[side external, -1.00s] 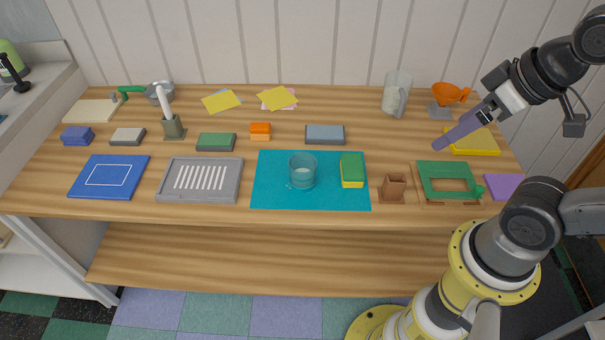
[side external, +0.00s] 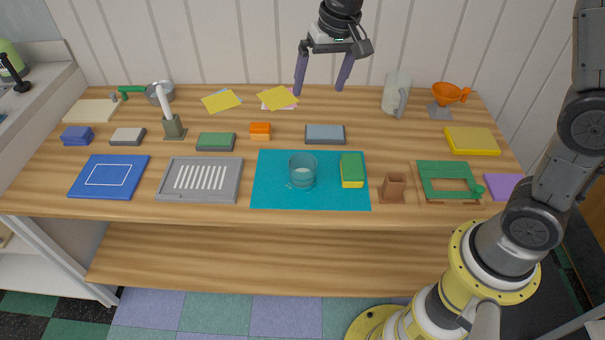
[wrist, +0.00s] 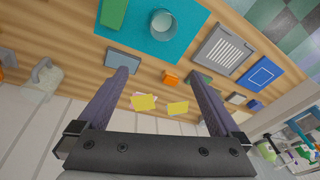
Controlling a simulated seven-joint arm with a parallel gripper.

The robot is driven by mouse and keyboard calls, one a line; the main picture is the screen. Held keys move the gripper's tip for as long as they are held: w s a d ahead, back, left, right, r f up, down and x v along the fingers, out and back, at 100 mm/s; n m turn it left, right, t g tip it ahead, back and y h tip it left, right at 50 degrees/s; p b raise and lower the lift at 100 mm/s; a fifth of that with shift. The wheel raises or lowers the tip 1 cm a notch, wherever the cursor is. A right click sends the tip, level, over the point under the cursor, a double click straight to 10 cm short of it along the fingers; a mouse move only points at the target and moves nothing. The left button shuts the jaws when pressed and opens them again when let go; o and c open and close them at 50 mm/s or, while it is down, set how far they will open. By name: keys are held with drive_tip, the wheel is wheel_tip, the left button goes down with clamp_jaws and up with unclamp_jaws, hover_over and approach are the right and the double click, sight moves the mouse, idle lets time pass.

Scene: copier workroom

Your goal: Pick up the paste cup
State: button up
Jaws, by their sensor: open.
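The clear, round cup (side external: 302,172), apparently the paste cup, stands upright on the teal mat (side external: 268,194) near the front middle of the bench. It also shows near the top of the wrist view (wrist: 163,24). My gripper (side external: 320,91) is open and empty, with its two purple fingers spread apart. It hangs above the back of the bench, well behind and above the cup. In the wrist view its fingertips (wrist: 160,75) are wide apart, and the cup is beyond them, untouched.
A green-and-yellow block (side external: 352,170) stands just right of the cup on the mat. A grey block (side external: 325,134) and an orange block (side external: 260,131) lie behind the mat. A clear pitcher (side external: 396,92) stands at the back right. A slotted grey tray (side external: 200,180) lies left of the mat.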

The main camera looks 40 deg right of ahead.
drive_tip(key=g, duration=0.2)
hover_over(302, 171)
drive_tip(key=s+a, duration=0.1)
drive_tip(key=a, duration=0.1)
wheel_tip(302, 171, down, 10)
drive_tip(key=shift+n+g, duration=0.3)
drive_tip(key=f, duration=1)
drive_tip(key=shift+s+a+f, duration=0.1)
drive_tip(key=shift+s+f, duration=0.05)
drive_tip(key=shift+s, duration=0.25)
drive_tip(key=shift+s+f, duration=0.2)
drive_tip(key=shift+f, duration=2.8)
drive_tip(key=c, duration=1.2)
drive_tip(key=shift+c, duration=0.2)
drive_tip(key=shift+r, duration=0.1)
